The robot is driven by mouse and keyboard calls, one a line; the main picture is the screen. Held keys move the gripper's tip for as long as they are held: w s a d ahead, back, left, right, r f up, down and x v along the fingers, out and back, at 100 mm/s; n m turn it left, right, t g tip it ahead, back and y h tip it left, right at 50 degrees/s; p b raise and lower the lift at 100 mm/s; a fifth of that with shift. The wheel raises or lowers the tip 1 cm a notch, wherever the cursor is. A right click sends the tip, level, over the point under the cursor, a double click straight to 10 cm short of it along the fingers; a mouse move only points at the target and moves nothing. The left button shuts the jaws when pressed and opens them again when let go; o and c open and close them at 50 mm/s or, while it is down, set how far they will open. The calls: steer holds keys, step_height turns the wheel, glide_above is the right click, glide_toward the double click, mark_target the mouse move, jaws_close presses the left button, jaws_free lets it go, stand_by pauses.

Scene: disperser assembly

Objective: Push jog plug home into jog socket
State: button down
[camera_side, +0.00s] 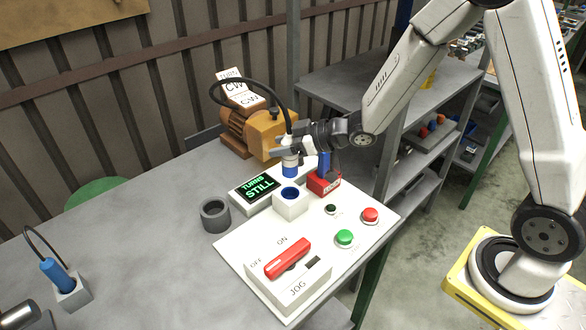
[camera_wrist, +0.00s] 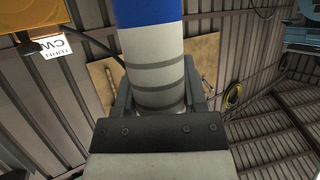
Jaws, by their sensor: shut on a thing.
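The jog plug (camera_side: 289,169) has a blue lower end and a white-grey body; a black cable arcs from its top toward the orange motor. My gripper (camera_side: 287,149) is shut around its upper body. The plug is roughly upright. In the wrist view the plug (camera_wrist: 152,55) stands between my fingers (camera_wrist: 158,100), with grey bands and its blue end away from the palm. A white block with a blue-lined round hole, seemingly the jog socket (camera_side: 290,206), sits on the panel just below the plug. A small gap shows between blue end and hole; exact alignment I cannot tell.
A red block (camera_side: 324,183) with a blue upright part stands close right of the socket. The display reading STILL (camera_side: 257,187) is left. A dark grey ring (camera_side: 215,215), red lever (camera_side: 288,258) and green button (camera_side: 345,238) lie nearer. Another blue plug (camera_side: 55,271) sits far left.

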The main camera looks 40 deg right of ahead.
mark_target(285, 176)
steer(key=shift+f, duration=2.55)
steer(key=shift+f, duration=2.05)
stand_by(0.3)
steer(key=shift+c, duration=0.3)
jaws_free()
steer(key=shift+s+d, duration=0.1)
steer(key=shift+s, duration=0.05)
steer(key=v, duration=0.7)
steer(key=shift+s, duration=0.15)
steer(key=shift+d+r, duration=0.15)
